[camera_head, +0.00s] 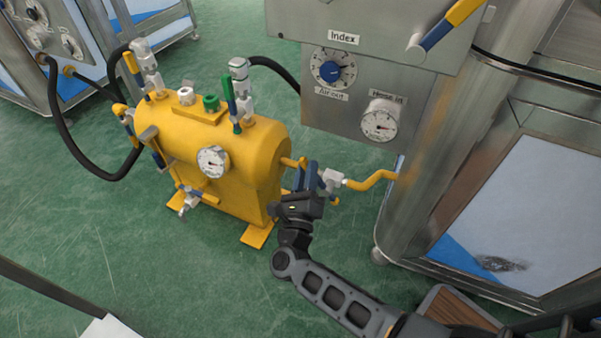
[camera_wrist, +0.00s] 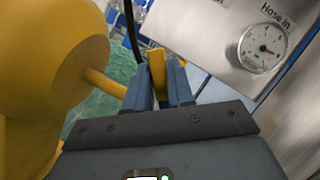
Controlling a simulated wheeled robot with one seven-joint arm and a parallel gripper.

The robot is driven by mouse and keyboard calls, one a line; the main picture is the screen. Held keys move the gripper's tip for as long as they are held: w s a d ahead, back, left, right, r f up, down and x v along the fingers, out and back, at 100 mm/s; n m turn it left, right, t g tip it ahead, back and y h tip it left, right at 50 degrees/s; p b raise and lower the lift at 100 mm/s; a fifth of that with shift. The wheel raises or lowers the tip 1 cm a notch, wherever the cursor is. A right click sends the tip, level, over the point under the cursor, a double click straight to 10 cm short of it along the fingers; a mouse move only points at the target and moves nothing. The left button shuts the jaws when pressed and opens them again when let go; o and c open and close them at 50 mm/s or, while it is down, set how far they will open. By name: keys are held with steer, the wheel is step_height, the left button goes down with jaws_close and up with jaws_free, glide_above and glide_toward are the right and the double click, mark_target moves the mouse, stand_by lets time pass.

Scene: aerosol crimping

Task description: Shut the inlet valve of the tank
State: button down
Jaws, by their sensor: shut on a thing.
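The yellow tank (camera_head: 225,150) stands on the green floor and also fills the left of the wrist view (camera_wrist: 45,75). A yellow pipe (camera_head: 372,181) joins its right end to the steel machine through a silver valve (camera_head: 331,180), which I take to be the inlet valve. My gripper (camera_head: 306,176) is at this valve, beside the tank's right end. In the wrist view, its blue-grey fingers (camera_wrist: 160,88) are shut on a yellow lever handle (camera_wrist: 156,62) that stands up between them. The valve body under the handle is hidden in the wrist view.
The steel machine (camera_head: 415,110) stands close on the right, with a hose-in gauge (camera_head: 380,120) and an air-out dial (camera_head: 333,68). Other valves with blue and green handles rise from the tank top. A black hose (camera_head: 90,165) loops at left. Floor in front is clear.

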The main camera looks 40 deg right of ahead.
steer(key=shift+s+d+r+m+g+h, duration=0.3)
steer(key=shift+s+m+g+h, duration=0.35)
steer(key=shift+m, duration=1.2)
steer(key=shift+s+d+r+m+g+h, duration=0.25)
steer(key=shift+s+m+g+h, duration=0.45)
steer(key=shift+m, duration=1.2)
steer(key=shift+s+d+r+m+g+h, duration=0.3)
steer(key=shift+s+m+g, duration=0.65)
steer(key=shift+m, duration=0.9)
steer(key=shift+s+f, duration=0.1)
steer(key=c, duration=1.1)
jaws_free()
steer(key=shift+o, duration=0.2)
steer(key=shift+a, duration=0.1)
steer(key=v, duration=0.7)
steer(key=shift+a+f, duration=0.2)
steer(key=shift+a, duration=0.05)
